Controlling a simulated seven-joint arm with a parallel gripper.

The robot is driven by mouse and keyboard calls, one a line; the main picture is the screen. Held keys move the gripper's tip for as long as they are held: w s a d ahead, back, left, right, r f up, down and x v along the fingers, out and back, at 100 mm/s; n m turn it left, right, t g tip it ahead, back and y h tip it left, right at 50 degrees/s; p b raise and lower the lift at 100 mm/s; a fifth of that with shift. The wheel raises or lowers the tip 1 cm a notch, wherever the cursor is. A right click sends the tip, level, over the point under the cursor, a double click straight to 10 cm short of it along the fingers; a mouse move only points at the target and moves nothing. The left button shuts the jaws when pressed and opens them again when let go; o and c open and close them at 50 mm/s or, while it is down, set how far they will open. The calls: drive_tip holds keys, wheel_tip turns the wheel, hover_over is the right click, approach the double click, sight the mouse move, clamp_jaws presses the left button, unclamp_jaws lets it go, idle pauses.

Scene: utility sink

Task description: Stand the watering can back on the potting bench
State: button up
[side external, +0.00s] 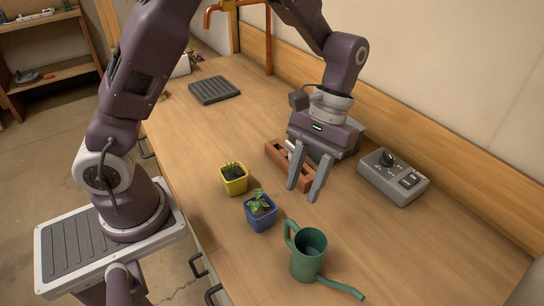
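The green watering can (307,262) is on the wooden potting bench (420,262) near the front. Its round mouth faces up and it looks upright. Its handle is on the upper left and its spout points to the lower right. My gripper (303,193) hangs above the bench, up from the can in the picture and apart from it. Its two fingers point down and are spread, with nothing visible between them.
A blue pot (261,219) with a seedling stands close left of the can, and a yellow pot (234,187) beyond it. A terracotta-coloured holder (278,152) is partly hidden behind my gripper. A grey control box (394,181) sits right. A dark ribbed tray (214,90) lies farther back.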

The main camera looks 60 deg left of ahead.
drive_tip(key=s+a+r+m+t, duration=0.1)
drive_tip(key=s+a+r+t, duration=0.15)
drive_tip(key=r, duration=0.35)
drive_tip(key=s+a+r+m+t, duration=0.1)
drive_tip(key=s+a+r+t, duration=0.1)
drive_tip(key=s+r, duration=0.3)
drive_tip(key=s+a+r+m+t+y, duration=0.1)
drive_tip(key=s+a+r+t, duration=0.2)
drive_tip(key=s+t, duration=0.2)
drive_tip(key=shift+s+a, duration=0.4)
drive_tip(key=shift+s, duration=0.5)
